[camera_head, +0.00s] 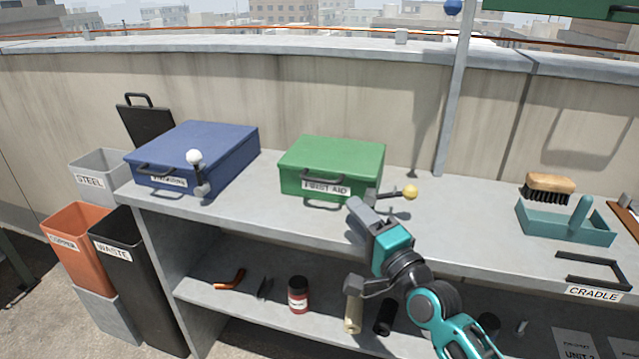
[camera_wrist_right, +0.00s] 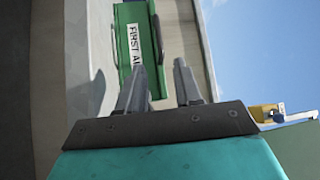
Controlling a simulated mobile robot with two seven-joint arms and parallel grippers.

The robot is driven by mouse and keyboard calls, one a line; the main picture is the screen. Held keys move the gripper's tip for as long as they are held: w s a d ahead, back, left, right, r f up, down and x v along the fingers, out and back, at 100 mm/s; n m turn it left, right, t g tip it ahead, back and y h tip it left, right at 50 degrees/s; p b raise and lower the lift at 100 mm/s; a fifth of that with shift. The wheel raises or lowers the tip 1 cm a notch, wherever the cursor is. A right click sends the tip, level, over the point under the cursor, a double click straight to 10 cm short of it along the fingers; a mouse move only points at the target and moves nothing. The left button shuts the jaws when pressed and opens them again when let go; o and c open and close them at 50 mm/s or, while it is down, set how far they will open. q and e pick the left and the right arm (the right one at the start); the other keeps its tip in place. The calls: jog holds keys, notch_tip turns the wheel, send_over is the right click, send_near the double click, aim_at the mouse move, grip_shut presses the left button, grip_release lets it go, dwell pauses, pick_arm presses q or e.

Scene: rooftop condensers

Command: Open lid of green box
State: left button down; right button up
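The green box (camera_head: 333,163), labelled FIRST AID, sits on the grey bench top with its lid down. It has a dark handle on its front and a lever with a yellow knob (camera_head: 410,192) at its right front corner. In the right wrist view the green box (camera_wrist_right: 131,38) shows ahead of the fingers, with the label and handle in sight. My right gripper (camera_head: 358,211) is in front of the box's right front corner, below and left of the knob, apart from the box. Its two fingers (camera_wrist_right: 160,85) are spread with nothing between them. My left gripper is not in view.
A blue box (camera_head: 205,150) with a white-knobbed lever stands left on the bench (camera_head: 440,215). A grey post (camera_head: 453,95) rises behind. A brush (camera_head: 548,187), a teal tray (camera_head: 565,230) and a cradle (camera_head: 594,270) are at right. Bins (camera_head: 75,240) stand at left.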

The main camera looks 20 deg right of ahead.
aim_at(329, 184)
jog(key=b+x, duration=0.1)
jog(key=x, duration=0.9)
jog(key=shift+a+f, duration=0.1)
jog(key=shift+w+a, duration=0.1)
jog(key=shift+w, duration=0.55)
grip_shut()
